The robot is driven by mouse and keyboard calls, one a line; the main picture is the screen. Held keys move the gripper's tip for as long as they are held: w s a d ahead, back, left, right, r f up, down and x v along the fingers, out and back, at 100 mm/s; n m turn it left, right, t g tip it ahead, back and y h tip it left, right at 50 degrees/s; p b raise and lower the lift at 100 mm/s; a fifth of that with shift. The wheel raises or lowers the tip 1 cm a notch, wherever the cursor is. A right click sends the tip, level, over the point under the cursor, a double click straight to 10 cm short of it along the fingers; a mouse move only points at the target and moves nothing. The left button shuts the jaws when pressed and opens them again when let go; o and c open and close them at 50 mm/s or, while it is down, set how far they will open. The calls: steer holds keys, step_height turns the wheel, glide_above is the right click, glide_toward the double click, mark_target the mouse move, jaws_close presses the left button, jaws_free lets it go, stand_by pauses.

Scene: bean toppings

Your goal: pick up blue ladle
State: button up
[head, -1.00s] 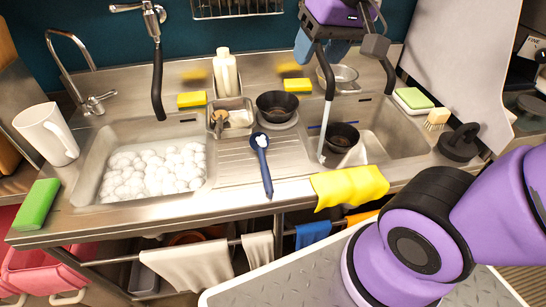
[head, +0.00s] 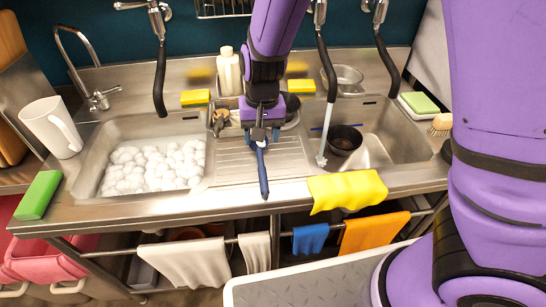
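The blue ladle (head: 263,172) lies on the ribbed drainboard between the two basins, its handle pointing to the counter's front edge. My gripper (head: 261,132) is pointed down over the bowl end of the ladle, at the top of its handle. It hides the ladle's bowl. The fingers are small and dark here, and I cannot tell whether they are open, or whether they touch the ladle.
The left basin holds white foam (head: 155,167). A black bowl (head: 344,140) sits in the right basin (head: 398,138). Behind my gripper are a white bottle (head: 229,72) and a dark pan, partly hidden. A yellow cloth (head: 346,190) hangs over the front edge, right of the ladle.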

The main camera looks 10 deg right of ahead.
mark_target(263, 173)
steer(key=shift+h, duration=0.3)
step_height(263, 173, down, 14)
steer(key=shift+r, duration=0.25)
jaws_close()
stand_by(0.4)
